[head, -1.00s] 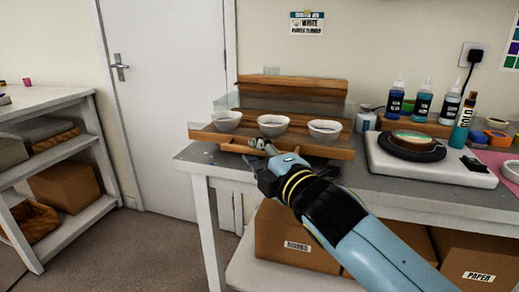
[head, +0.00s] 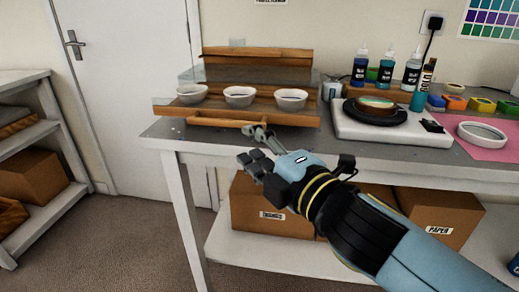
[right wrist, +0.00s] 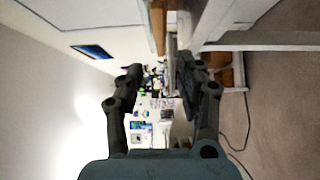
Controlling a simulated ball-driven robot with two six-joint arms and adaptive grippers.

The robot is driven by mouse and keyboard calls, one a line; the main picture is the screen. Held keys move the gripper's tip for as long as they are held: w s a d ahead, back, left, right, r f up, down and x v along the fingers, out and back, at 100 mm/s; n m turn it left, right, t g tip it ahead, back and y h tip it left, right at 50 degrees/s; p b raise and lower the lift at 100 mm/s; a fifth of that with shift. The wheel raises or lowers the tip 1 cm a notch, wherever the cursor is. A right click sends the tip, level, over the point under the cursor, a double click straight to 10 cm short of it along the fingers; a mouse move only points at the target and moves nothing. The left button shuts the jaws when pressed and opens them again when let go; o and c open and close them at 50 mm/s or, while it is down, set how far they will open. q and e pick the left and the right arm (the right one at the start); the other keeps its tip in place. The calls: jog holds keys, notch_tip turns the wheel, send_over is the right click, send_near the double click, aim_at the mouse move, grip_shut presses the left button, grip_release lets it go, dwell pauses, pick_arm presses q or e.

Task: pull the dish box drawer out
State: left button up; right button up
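The dish box (head: 258,73) is a wooden and clear-walled box on the grey table, near its left end. Its drawer (head: 306,119) stands out toward me and holds three white bowls: left (head: 191,96), middle (head: 239,98) and right (head: 291,100). A wooden bar handle (head: 215,123) runs along the drawer's front. My right gripper (head: 252,147) is just in front of and below the handle's right end. Its fingers are apart, with nothing between them, as the right wrist view (right wrist: 158,85) also shows. Whether a finger touches the handle is unclear. My left gripper is not in view.
A white slab (head: 385,138) with a dark round stand is to the right. Bottles (head: 386,72) stand behind it, and a pink mat (head: 488,148) lies farther right. Cardboard boxes (head: 270,216) sit on the lower shelf. The floor left of the table is clear.

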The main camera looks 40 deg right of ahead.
jog(key=shift+s+a, duration=0.1)
jog(key=shift+s, duration=0.7)
